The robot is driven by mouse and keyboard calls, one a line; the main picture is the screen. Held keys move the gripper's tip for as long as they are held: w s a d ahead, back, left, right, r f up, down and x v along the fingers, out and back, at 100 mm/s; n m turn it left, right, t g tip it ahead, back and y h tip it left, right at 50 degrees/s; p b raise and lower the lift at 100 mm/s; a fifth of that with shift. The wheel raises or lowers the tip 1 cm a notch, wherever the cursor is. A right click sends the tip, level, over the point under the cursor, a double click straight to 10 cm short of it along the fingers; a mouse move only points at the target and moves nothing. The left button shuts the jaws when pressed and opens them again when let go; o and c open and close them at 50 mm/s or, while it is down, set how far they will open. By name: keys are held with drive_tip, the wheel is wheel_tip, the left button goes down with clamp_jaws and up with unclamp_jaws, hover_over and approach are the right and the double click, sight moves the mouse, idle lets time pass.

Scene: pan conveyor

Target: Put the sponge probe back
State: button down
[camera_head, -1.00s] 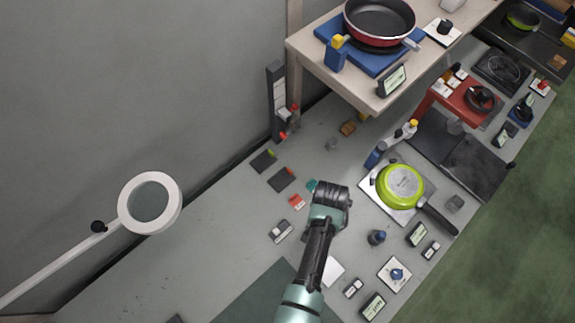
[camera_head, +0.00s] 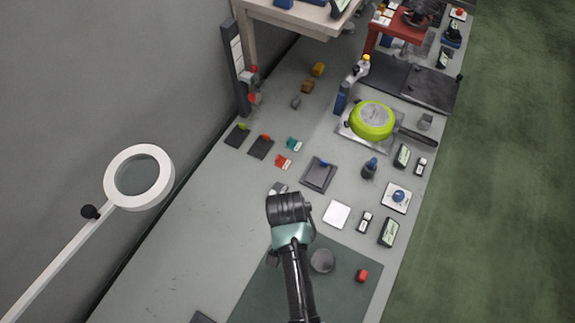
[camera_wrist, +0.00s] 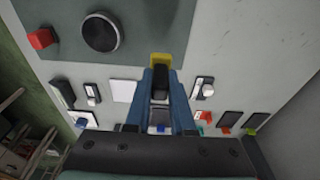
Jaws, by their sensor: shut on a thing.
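In the wrist view the blue fingers of my gripper (camera_wrist: 164,82) are closed on a small black and yellow piece, apparently the sponge probe (camera_wrist: 181,62). Its yellow part shows at the fingertips and its black part between them. In the head view my gripper (camera_head: 290,207) is above the bench beside the dark green mat (camera_head: 250,296); its fingertips and the held piece are hidden there. I cannot tell which place on the bench belongs to the probe. A dark square tray (camera_head: 318,175) with a blue knob lies just beyond the gripper.
A grey disc (camera_head: 322,261) and a red block (camera_head: 362,275) lie on the mat. A white square (camera_head: 336,215) and small meters (camera_head: 388,232) lie right of the gripper. A green pan (camera_head: 372,121) stands farther back.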

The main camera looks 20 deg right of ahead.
wheel_tip(320, 180, down, 3)
drive_tip(key=shift+w+d+r, duration=0.1)
drive_tip(key=shift+w, duration=0.05)
drive_tip(key=shift+f, duration=1.85)
drive_tip(key=shift+f, duration=0.1)
drive_tip(key=c, duration=0.8)
unclamp_jaws()
drive_tip(key=shift+o, duration=0.2)
